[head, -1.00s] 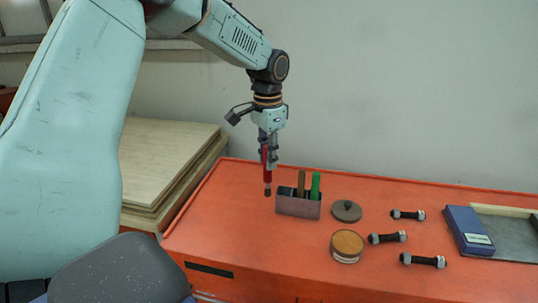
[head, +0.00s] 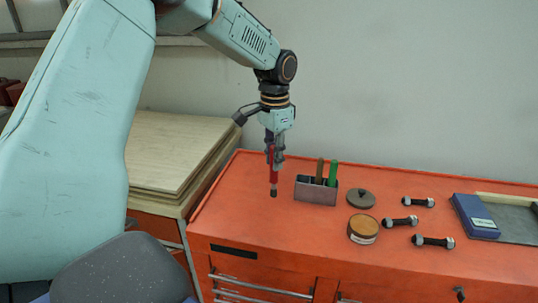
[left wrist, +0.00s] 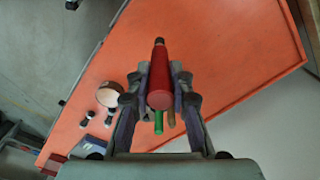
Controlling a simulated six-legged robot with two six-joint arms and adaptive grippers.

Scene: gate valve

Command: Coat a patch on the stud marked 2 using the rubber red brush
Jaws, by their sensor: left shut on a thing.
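My left gripper (head: 274,150) is shut on the red brush (head: 273,174), which hangs upright with its dark tip down, left of the brush holder. In the left wrist view the red brush (left wrist: 160,80) lies between the fingers (left wrist: 158,98). Three dark studs with pale metal ends lie on the orange bench: a back one (head: 418,202), a middle one (head: 400,221) and a front one (head: 433,241). Their number marks are too small to read. A round pot with a tan top (head: 363,229) stands left of the studs. My right gripper is out of view.
The grey holder (head: 316,190) holds a brown brush (head: 319,169) and a green brush (head: 332,172). A dark knobbed lid (head: 361,199) lies behind the pot. A blue box (head: 475,217) and grey tray (head: 512,220) are at right. The bench (head: 235,215) is clear at left.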

